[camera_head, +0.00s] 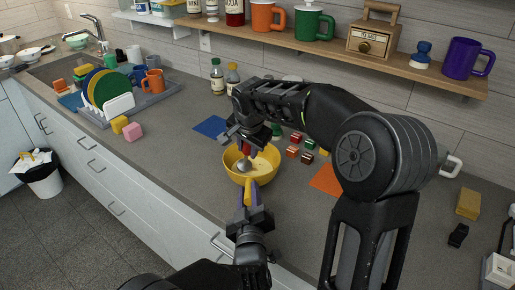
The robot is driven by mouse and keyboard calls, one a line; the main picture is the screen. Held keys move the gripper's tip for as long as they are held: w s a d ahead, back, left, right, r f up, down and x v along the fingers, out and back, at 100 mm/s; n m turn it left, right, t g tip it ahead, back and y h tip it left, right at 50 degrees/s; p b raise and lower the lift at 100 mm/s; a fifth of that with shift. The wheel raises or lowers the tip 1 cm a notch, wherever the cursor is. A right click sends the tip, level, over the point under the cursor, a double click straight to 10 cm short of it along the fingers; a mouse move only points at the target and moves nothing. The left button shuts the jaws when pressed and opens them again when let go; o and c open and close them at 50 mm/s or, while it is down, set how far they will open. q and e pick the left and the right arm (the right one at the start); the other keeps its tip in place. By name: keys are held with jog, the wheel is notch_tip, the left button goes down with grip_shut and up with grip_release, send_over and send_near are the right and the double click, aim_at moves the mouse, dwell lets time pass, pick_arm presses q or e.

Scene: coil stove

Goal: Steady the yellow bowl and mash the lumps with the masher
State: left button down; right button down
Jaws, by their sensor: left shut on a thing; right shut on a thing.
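The yellow bowl (267,172) stands on the grey counter in the middle of the view. My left gripper (249,201) is at the bowl's near side, shut on its yellow edge or handle. My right gripper (244,143) is above the bowl's far left side, shut on the masher (243,165). A red part of the masher shows at the gripper, and its greyish head is low inside the bowl. Pale contents show in the bowl, but single lumps are too small to make out.
Several small red, green and yellow blocks (292,152) lie right of the bowl, by an orange mat (326,180). A blue mat (211,127) lies behind left. A dish rack (150,97) stands farther left. A shelf (330,45) with mugs runs above.

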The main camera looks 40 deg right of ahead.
jog(key=shift+w+a+r, duration=0.1)
jog(key=shift+w+a, duration=0.35)
jog(key=shift+a, duration=0.15)
jog(key=shift+r, duration=4.05)
jog(key=shift+d, duration=0.1)
jog(key=d+r, duration=0.1)
jog(key=r, duration=0.1)
jog(key=s+d+r, duration=0.1)
jog(key=d+r, duration=0.1)
jog(key=shift+d, duration=0.25)
jog(key=shift+f, duration=0.15)
jog(key=shift+f, duration=2.4)
